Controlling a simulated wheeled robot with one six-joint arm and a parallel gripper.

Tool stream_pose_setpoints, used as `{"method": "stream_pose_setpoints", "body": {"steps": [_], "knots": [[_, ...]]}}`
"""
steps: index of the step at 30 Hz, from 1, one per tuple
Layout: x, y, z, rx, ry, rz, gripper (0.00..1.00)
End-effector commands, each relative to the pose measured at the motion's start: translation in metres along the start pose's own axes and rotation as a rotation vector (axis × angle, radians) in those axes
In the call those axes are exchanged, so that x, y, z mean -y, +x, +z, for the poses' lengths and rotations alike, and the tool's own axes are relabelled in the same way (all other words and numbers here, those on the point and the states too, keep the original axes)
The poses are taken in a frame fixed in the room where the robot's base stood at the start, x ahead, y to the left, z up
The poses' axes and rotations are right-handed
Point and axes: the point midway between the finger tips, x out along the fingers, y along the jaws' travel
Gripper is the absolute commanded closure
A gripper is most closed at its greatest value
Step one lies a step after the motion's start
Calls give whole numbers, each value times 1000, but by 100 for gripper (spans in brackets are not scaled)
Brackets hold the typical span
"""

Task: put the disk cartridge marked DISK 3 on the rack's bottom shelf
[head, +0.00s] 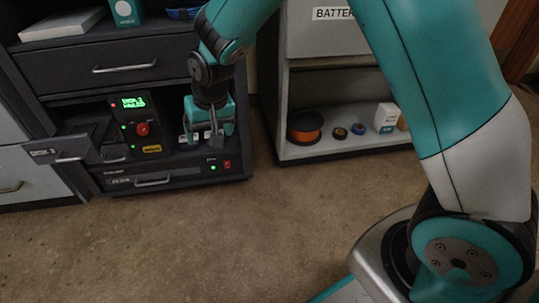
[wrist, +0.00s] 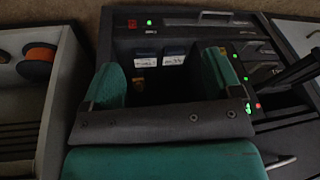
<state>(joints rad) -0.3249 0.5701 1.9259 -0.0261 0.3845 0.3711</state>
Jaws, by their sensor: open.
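A dark panel marked DISK 3 (head: 42,152) sticks out at the left of the dark cabinet (head: 105,75); I cannot tell if it is the cartridge itself or a door. My gripper (head: 212,138) points down in the low bay of that cabinet, right of a control panel (head: 140,125) with a green display and red knob. In the wrist view my gripper (wrist: 163,75) is open, its teal fingers apart. Two small blue-and-white labelled items (wrist: 145,55) (wrist: 174,57) show between and beyond the fingers; their text is too small to read. I see no contact with them.
A pale shelf unit (head: 284,100) at the right holds an orange spool (head: 304,127), small rolls (head: 348,131) and a white box (head: 386,117) on its bottom shelf. A drawer with a handle (head: 152,182) lies below the bay. The brown floor (head: 200,245) in front is clear.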

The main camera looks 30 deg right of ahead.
Motion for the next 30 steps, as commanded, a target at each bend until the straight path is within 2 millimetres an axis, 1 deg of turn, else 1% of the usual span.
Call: {"method": "stream_pose_setpoints", "body": {"steps": [1,2,3,5,6,8,9,12,15,18,21,30], "knots": [[2,-35,18,15,-50,-38,15],[4,-52,30,29,-83,-59,15],[5,-74,48,48,-130,-89,15],[6,-105,76,70,-204,-131,15],[6,-123,97,85,-255,-159,15],[5,-147,128,104,-329,-197,15],[4,-161,148,114,-376,-221,15],[1,-184,192,134,-478,-267,15],[-1,-197,223,147,-551,-299,15],[-3,-202,239,153,-592,-315,15],[-4,-204,244,157,-604,-319,15],[-4,-204,243,156,-602,-319,15]]}}
